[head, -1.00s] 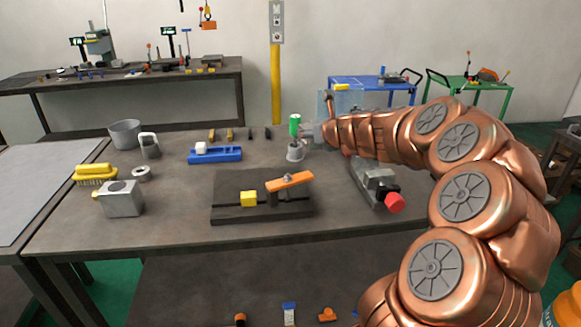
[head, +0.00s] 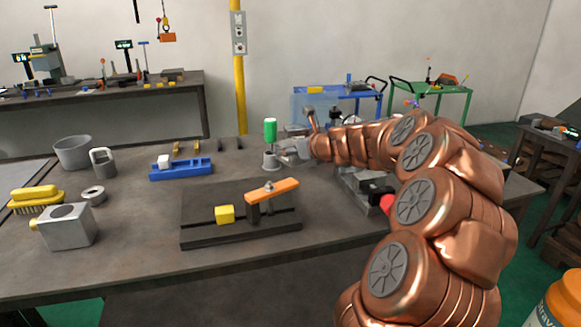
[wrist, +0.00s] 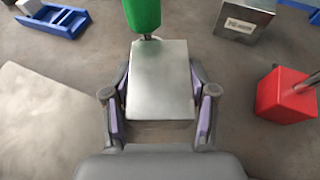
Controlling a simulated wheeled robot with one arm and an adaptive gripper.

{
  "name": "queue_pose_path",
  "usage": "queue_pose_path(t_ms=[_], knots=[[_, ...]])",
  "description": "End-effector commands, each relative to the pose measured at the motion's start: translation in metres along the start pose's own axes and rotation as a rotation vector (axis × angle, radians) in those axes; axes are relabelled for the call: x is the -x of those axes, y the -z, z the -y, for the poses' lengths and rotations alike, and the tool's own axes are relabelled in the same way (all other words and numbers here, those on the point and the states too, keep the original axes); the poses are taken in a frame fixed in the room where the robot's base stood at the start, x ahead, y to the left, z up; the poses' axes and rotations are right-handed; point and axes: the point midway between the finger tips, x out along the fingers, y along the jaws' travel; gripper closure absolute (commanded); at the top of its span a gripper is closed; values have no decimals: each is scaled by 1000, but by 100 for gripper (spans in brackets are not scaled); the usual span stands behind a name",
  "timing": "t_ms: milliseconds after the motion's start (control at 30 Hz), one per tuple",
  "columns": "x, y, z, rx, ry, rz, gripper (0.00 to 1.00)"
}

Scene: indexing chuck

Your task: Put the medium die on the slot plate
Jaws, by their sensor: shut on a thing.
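My gripper (head: 294,150) is over the far right part of the bench. In the wrist view my gripper (wrist: 160,95) is shut on a plain grey metal block (wrist: 161,70), with a finger on each side. The block looks like the die; its size class cannot be told. In the head view it is small and partly hidden by my gripper. The dark slot plate (head: 205,236) lies at the front middle of the bench, left of and nearer than my gripper. It bears a yellow block (head: 225,214) and an orange clamp bar (head: 272,190).
A green-handled tool (head: 270,130) stands upright just left of my gripper. A blue holder (head: 182,170) is farther left. A bored grey block (head: 68,228) and a yellow brush (head: 35,197) are at far left. A red block (wrist: 287,95) with a rod is right in the wrist view.

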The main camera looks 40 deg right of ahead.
Motion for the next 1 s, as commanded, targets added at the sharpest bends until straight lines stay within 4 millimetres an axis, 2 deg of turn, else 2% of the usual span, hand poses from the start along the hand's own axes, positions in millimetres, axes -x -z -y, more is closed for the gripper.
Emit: queue_pose_path(t_ms=[167,500,933,967,1000], knots=[[-2,6,1,0,3,2,100],[-16,39,1,-1,3,3,100],[-17,42,2,0,4,3,100],[-17,43,2,1,4,2,40],[-17,43,2,1,5,2,36]])
